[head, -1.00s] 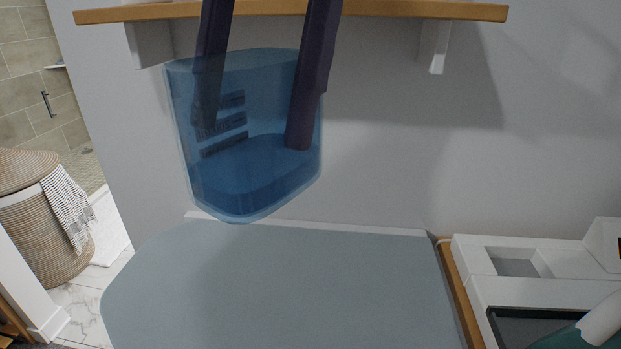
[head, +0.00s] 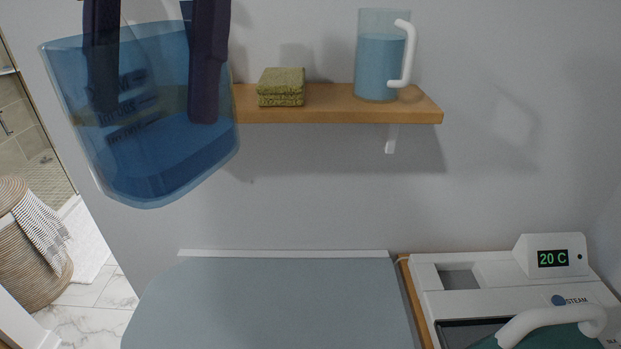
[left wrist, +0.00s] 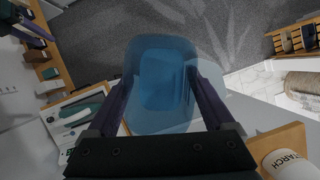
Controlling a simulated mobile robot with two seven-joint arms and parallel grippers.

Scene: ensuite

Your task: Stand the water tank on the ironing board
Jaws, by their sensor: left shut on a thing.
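The water tank (head: 165,150) is a translucent blue tub with dark blue water in its lower part, tilted in the head view at the upper left. My left gripper (head: 155,115) is shut on the water tank, with dark fingers at its upper part, and holds it in the air. The tank also shows between the fingers in the left wrist view (left wrist: 160,85). The ironing board (head: 270,305) is a grey-blue flat surface below and to the right of the tank; its visible top is bare. My right gripper is not in view.
A wooden shelf (head: 330,112) on the wall bears a green sponge (head: 281,87) and a jug of water (head: 378,65). A white steam station (head: 470,300) with a 20 C display and an iron handle (head: 555,318) stands right of the board. A wicker basket (head: 35,255) is at far left.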

